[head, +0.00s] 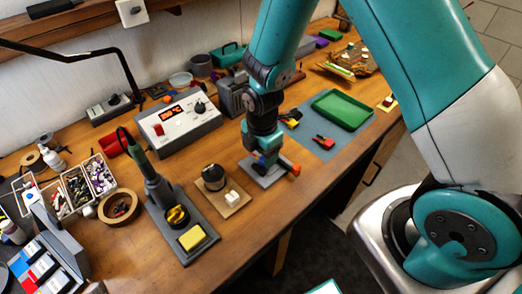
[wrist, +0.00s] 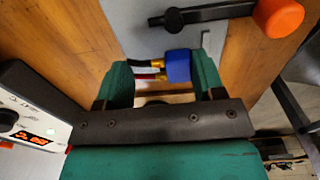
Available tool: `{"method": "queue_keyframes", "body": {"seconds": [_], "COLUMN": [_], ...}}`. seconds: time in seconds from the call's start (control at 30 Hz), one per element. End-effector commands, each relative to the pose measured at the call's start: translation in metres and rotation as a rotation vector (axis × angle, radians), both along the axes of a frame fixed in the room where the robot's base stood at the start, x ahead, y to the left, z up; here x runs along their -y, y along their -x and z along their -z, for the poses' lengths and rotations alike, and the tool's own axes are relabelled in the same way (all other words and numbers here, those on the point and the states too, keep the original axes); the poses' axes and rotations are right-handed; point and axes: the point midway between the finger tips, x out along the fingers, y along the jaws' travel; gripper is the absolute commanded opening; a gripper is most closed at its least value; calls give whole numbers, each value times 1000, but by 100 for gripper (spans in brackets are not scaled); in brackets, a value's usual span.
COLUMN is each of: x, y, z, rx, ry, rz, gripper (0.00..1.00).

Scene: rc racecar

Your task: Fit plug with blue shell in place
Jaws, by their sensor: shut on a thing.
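The plug with the blue shell (wrist: 178,66) is between the teal fingers of my gripper (wrist: 163,70) in the wrist view, against the right finger. Gold contacts and short red and dark wire ends show on its left side. In the head view my gripper (head: 264,150) is low over a grey plate (head: 266,181), and a bit of blue shows at its fingers. The plate carries a dark clamp arm with an orange knob (wrist: 278,17), which also shows in the head view (head: 294,170). Whether the plug touches the plate or a seat is hidden.
A blue-grey mat (head: 318,140) with red and yellow connectors and a green tray (head: 342,109) lies behind right. A soldering station (head: 178,124) stands left of my gripper.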

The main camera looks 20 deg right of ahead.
Motion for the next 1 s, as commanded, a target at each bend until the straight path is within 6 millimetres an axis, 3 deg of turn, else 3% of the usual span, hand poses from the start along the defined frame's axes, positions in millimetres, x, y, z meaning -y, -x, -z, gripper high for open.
{"method": "queue_keyframes", "body": {"seconds": [0.7, 0.73, 0.83, 1.0], "x": [0, 0, 0, 0], "y": [0, 0, 0, 0], "z": [8, 7, 6, 6], "rx": [0, 0, 0, 0], "ry": [0, 0, 0, 0], "rz": [0, 0, 0, 0], "gripper": [40, 67, 90, 92]}}
